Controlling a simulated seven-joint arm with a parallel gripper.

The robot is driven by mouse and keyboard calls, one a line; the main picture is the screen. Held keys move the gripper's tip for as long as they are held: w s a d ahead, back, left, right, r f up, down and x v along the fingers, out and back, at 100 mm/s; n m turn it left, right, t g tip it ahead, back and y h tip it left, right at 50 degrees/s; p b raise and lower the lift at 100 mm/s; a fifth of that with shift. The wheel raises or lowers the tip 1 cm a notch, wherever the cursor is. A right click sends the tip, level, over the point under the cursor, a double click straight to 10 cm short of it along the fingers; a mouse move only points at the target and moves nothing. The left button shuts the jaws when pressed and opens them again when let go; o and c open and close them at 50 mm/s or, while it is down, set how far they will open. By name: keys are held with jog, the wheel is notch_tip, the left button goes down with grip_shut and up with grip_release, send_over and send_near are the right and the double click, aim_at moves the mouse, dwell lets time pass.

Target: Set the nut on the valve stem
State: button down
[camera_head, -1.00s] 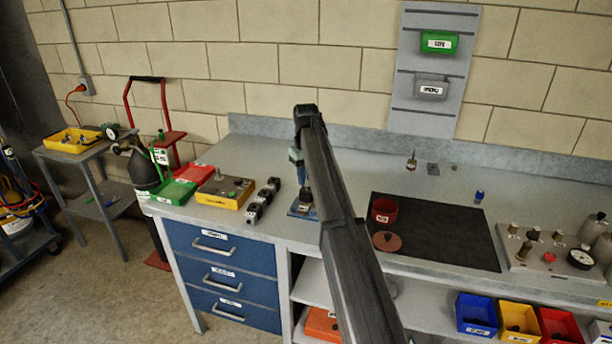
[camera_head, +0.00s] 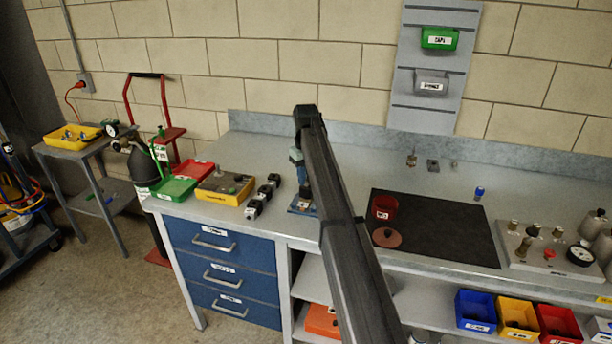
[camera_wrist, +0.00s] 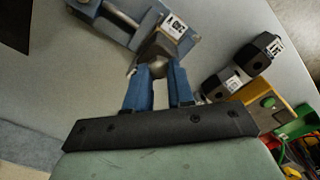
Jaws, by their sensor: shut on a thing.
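In the wrist view my gripper (camera_wrist: 158,78) has its two blue fingers closed on a small grey-brown metal piece (camera_wrist: 156,70). It appears to be the nut, but its shape is mostly hidden between the fingertips. The blue vise (camera_wrist: 205,50) with a white label lies just beyond the fingertips, close to the held piece. I cannot tell whether they touch. The valve stem cannot be made out clearly. In the head view my arm covers most of the vise (camera_head: 302,209), and the fingertips and the held piece are hidden.
Black labelled blocks (camera_head: 263,194) stand left of the vise, beside a yellow box (camera_head: 225,189) and a green tray (camera_head: 174,189). A dark mat (camera_head: 450,230) with a red cup (camera_head: 384,207) lies to the right. A gauge panel (camera_head: 545,262) stands farther right. The bench behind the mat is mostly clear.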

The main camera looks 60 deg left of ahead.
jog(key=c, duration=0.9)
grip_release()
jog(key=shift+o, duration=0.4)
jog(key=o, duration=0.3)
jog(key=shift+r, duration=0.15)
jog(key=shift+r, duration=3.35)
